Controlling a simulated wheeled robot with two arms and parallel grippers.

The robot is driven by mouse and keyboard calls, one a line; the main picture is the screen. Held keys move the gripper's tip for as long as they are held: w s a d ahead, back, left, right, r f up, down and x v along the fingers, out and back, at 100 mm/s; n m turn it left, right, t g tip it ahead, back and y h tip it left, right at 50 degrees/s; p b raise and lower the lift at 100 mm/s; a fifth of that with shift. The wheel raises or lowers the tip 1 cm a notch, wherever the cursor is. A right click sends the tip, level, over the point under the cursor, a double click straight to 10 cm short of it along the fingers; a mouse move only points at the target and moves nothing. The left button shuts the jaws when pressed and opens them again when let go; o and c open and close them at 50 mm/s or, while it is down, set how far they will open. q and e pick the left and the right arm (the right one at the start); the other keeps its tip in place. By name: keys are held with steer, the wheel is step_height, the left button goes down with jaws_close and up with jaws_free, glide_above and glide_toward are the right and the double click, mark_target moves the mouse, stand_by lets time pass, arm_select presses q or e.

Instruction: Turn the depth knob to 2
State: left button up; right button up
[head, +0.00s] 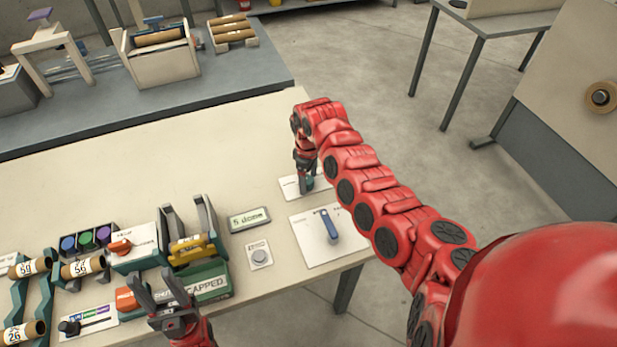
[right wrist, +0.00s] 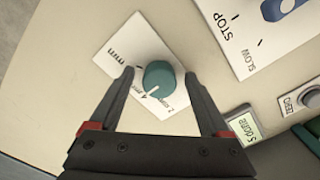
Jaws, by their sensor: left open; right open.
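The teal depth knob (right wrist: 158,77) sits on a white plate (right wrist: 122,52) marked "mm", with small digits along its lower edge. Its white pointer line aims toward the lower left, near what looks like the 4. In the right wrist view my right gripper (right wrist: 159,75) is open, with one fingertip on each side of the knob and visible gaps. In the head view my right gripper (head: 305,180) points down over the knob's plate (head: 290,187) at the table's right part, largely hiding the knob. My left gripper (head: 160,288) is open and empty at the front left.
A plate with a blue lever (head: 328,226), marked STOP and SLOW in the wrist view, lies beside the knob plate.

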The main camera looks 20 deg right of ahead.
steer(key=shift+c, duration=0.3)
jaws_close()
steer(key=shift+d+n, duration=0.1)
steer(key=shift+n, duration=0.9)
steer(key=n+b, duration=0.1)
steer(key=n, duration=0.1)
steer(key=shift+n, duration=0.3)
steer(key=n+b, duration=0.2)
steer(key=n, duration=0.2)
steer(key=shift+w, duration=0.2)
steer(key=shift+n+b, duration=0.55)
steer(key=shift+n, duration=1.05)
